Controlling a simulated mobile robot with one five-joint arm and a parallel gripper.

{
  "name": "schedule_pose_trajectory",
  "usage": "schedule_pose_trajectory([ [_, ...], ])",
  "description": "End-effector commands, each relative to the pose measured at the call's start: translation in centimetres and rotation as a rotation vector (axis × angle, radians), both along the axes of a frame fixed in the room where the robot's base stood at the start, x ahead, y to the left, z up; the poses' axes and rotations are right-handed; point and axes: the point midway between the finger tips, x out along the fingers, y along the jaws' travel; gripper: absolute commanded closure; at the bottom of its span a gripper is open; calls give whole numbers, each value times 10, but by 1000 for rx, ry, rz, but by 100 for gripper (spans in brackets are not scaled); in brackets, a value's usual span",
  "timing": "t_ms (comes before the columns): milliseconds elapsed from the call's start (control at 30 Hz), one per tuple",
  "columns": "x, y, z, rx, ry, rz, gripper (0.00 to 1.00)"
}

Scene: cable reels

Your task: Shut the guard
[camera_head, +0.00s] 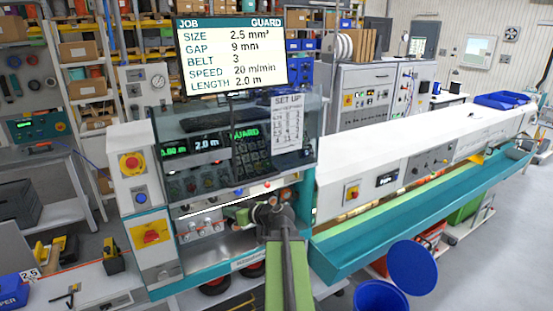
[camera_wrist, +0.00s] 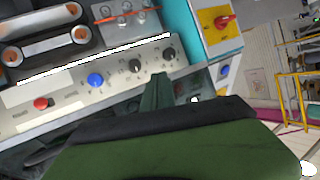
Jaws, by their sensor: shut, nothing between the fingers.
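The guard (camera_head: 222,168) is a clear, dark-tinted panel on the front of the machine, with a paper headed SET UP fixed at its upper right. The same bright line (camera_wrist: 95,60) crosses the wrist view, between the rollers and a row of knobs. My gripper (camera_head: 236,211) is shut and empty at the bay front, just below that line. In the wrist view its green fingertips (camera_wrist: 158,82) are in front of the knob panel. I cannot tell whether they touch anything.
A screen (camera_head: 231,50) above reads JOB GUARD. A red stop button (camera_head: 132,163) and a yellow switch plate (camera_head: 151,233) are on the left post. A long teal trough (camera_head: 420,210) extends right.

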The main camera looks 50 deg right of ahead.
Motion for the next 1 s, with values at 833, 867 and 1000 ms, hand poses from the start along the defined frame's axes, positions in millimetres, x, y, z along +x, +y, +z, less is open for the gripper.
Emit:
schedule_pose_trajectory([
  [833,-74,-206,105,-213,-274,-387,100],
  [867,-67,-208,105,-213,-274,-387,100],
  [1000,-39,-220,104,-213,-273,-387,100],
])
